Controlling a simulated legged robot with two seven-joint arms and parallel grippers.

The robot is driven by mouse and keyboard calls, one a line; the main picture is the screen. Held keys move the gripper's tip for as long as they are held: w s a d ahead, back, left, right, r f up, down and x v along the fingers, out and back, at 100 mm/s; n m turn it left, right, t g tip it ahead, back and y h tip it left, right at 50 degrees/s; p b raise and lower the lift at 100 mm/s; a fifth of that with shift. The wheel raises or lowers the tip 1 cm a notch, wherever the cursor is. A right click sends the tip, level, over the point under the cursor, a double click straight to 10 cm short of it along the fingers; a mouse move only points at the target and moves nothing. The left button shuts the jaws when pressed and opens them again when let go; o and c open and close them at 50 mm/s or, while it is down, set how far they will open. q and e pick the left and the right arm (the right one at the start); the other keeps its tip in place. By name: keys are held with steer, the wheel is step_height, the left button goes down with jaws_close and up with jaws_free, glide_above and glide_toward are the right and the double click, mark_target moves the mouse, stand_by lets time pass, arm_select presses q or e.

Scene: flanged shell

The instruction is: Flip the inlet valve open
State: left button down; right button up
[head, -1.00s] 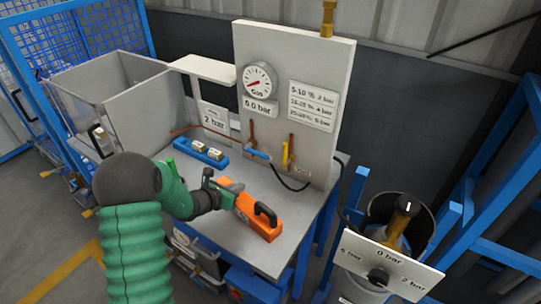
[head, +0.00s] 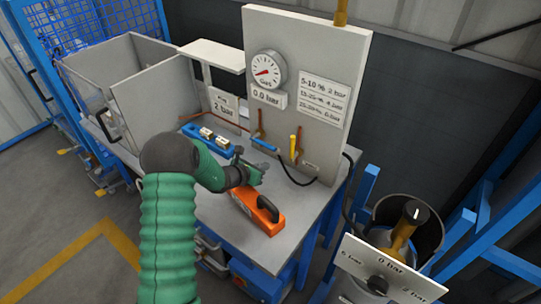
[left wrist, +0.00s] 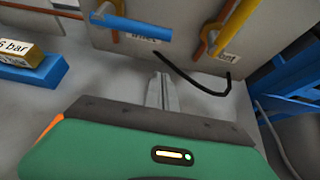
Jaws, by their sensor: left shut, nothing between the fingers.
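The inlet valve's blue handle (head: 264,145) lies roughly horizontal, low on the pale upright panel (head: 310,80). In the left wrist view the blue handle (left wrist: 135,27) is at the top, with a partly covered label below it. The yellow vent handle (head: 293,148) stands upright to its right and shows slanted in the left wrist view (left wrist: 238,22). My left gripper (head: 261,168) is shut and empty, just in front of the panel and below the blue handle, apart from it. Its fingertips (left wrist: 162,80) point toward the panel's lower edge. My right gripper is not in view.
An orange tool with a black handle (head: 257,210) lies on the table just below my gripper. A blue block (head: 208,138) with small labelled pieces lies to the left. A black hose (head: 297,181) hangs from the panel. The gauge (head: 266,70) sits above the handles.

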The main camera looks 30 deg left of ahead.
arm_select(q)
steer(key=x, duration=0.3)
steer(key=shift+w+f, duration=0.15)
steer(key=shift+w, duration=0.1)
steer(key=r, duration=0.1)
steer(key=p, duration=0.1)
steer(key=w+r+p, duration=0.1)
steer(key=shift+a+r, duration=0.35)
steer(key=shift+d+r, duration=0.1)
steer(key=shift+r, duration=0.45)
steer(key=shift+s+d, duration=0.1)
steer(key=shift+d, duration=0.05)
steer(key=shift+r+n+h+p, duration=0.3)
steer(key=shift+r+p, duration=0.05)
steer(key=shift+p, duration=0.45)
steer(key=shift+r, duration=0.1)
